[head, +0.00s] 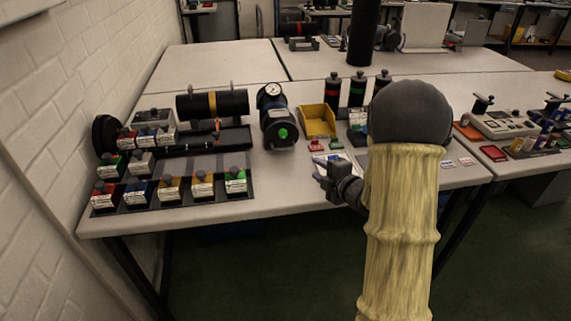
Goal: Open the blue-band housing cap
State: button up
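A dark cylindrical housing (277,116) lies on the table, its near end facing me. It seems to have a bluish band around it, a round white gauge (272,90) on top at the far end, and a green knob or fitting (283,133) on its near dark end cap (275,140). My gripper (324,178) is over the table's front edge, to the right of and nearer than the housing, apart from it. Its fingers are small and dark here, so I cannot tell whether they are open or shut. My forearm hides part of the table to the right.
A yellow bin (318,121) stands right of the housing, with upright banded cylinders (333,90) behind. A yellow-banded black cylinder (188,107) lies to the left. Labelled coloured blocks (103,195) fill a rack at the left. Bare tabletop (285,180) lies before the housing.

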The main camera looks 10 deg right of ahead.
aim_at(284, 149)
jog(key=shift+w+f+n+y, duration=0.1)
jog(key=shift+f+n+y, duration=0.05)
jog(key=shift+n+y, duration=0.3)
jog(key=p+x, duration=0.1)
jog(key=x, duration=1.6)
jog(key=shift+w+d, duration=0.1)
jog(key=shift+w, duration=0.15)
grip_shut()
